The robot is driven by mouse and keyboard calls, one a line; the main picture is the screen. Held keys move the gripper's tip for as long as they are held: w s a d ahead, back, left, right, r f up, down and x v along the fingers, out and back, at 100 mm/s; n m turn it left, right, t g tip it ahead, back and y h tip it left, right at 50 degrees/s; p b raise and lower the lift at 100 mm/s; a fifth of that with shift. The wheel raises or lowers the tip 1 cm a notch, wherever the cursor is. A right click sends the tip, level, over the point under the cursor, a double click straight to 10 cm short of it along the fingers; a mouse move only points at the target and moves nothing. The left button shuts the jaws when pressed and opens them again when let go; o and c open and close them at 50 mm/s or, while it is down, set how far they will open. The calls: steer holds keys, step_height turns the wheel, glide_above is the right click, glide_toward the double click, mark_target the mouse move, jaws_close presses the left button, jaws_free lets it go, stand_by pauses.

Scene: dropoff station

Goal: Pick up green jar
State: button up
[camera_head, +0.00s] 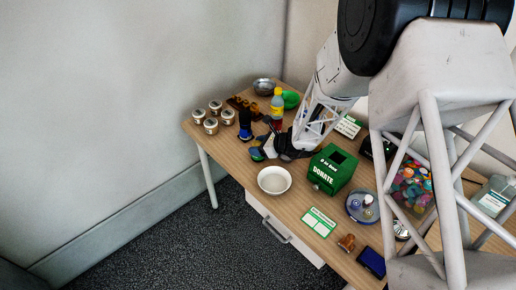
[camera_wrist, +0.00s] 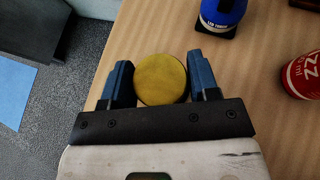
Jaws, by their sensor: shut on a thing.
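A round yellow-topped jar (camera_wrist: 161,79) sits between the two blue fingers of my gripper (camera_wrist: 160,72) in the wrist view. The fingers are shut on its sides. I see it from above, so its side walls are hidden there. In the head view my gripper (camera_head: 264,149) is low at the table's left front edge, with a small patch of green (camera_head: 256,154) at its tip, which fits the green jar. I cannot tell whether the jar is touching the table.
A white bowl (camera_head: 274,180) and green donation box (camera_head: 333,169) are close to my gripper. Several metallic jars (camera_head: 211,126) stand at the table's left corner.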

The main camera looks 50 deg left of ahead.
mark_target(258, 144)
steer(key=shift+r, duration=0.4)
steer(key=c, duration=0.4)
steer(key=shift+r, duration=4.6)
